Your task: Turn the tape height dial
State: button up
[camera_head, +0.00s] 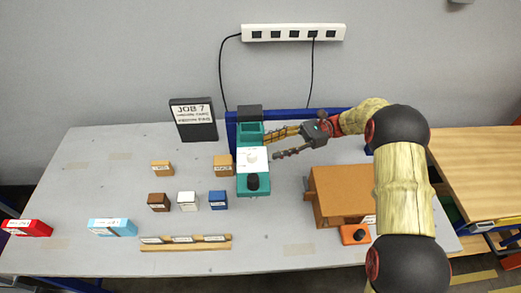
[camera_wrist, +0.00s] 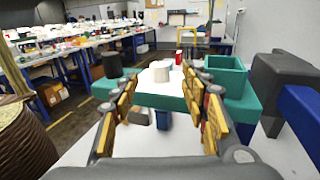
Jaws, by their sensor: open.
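The teal machine (camera_head: 254,191) stands near the middle of the table, with a white top plate. A white round knob (camera_head: 253,155) and a black knob (camera_head: 252,182) stand on it; no readable label shows which is the tape height dial. My gripper (camera_head: 270,147) is open and empty, just right of the machine, pointing left towards the white knob. In the wrist view, the white knob (camera_wrist: 160,71) shows between the spread fingers, beyond their tips. The black knob (camera_wrist: 107,89) is left of the fingers, and an open teal box (camera_wrist: 226,76) is at the right.
A brown cardboard-coloured box (camera_head: 343,192) and an orange block with a black knob (camera_head: 354,235) lie right of the machine. Several small blocks and a wooden rail (camera_head: 186,244) lie left. A dark sign (camera_head: 192,120) stands behind. The table's front left is partly clear.

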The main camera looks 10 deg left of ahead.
jog(key=shift+v, duration=1.9)
notch_tip(320, 180, down, 9)
jog(key=s+n+t+h, duration=0.1)
jog(key=s+t+h, duration=0.1)
jog(key=s+d+n+t+h, duration=0.1)
jog(key=s+d+n+h, duration=0.2)
jog(key=s+d+h, duration=0.25)
jog(key=s+d+r+n+t+h, duration=0.3)
jog(key=s+d+r+t, duration=0.3)
jog(key=s+d+r, duration=0.2)
jog(key=s+d+r+n+t+h, duration=0.4)
jog(key=s+d+r+t, duration=0.2)
jog(key=s+r, duration=0.6)
jog(key=shift+d+r+n+h, duration=0.3)
jog(key=shift+d+r+h, duration=0.05)
jog(key=shift+d+r, duration=0.6)
jog(key=shift+s, duration=0.15)
